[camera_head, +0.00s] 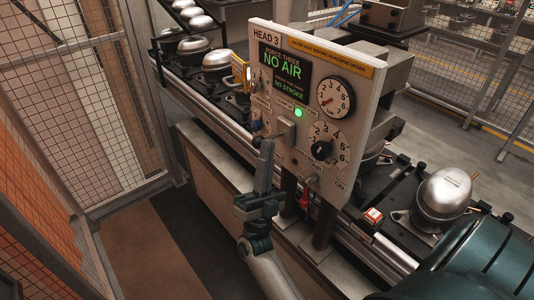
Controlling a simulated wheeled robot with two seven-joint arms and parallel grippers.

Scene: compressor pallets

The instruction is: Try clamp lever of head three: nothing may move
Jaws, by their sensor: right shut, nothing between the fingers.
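The head three panel (345,75) stands upright over the line, with a green-lit display (284,70) reading "NO AIR" and "NO STROKE". A green lamp (298,113) glows on it. A grey handle (287,131) sticks out at the panel's lower left. A small dark-tipped piece lies left of it; I cannot tell which of these is the clamp lever. My right gripper (267,147) is shut and empty, fingers pointing up, just in front of the panel's lower left. I cannot tell whether it touches anything. My left gripper is out of view.
A gauge (335,97) and a black knob (321,150) sit on the panel's right side. A red tag (304,198) hangs below it. A silver compressor (444,195) stands at the right; several more stand behind at upper left. Mesh fencing (70,110) closes the left side.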

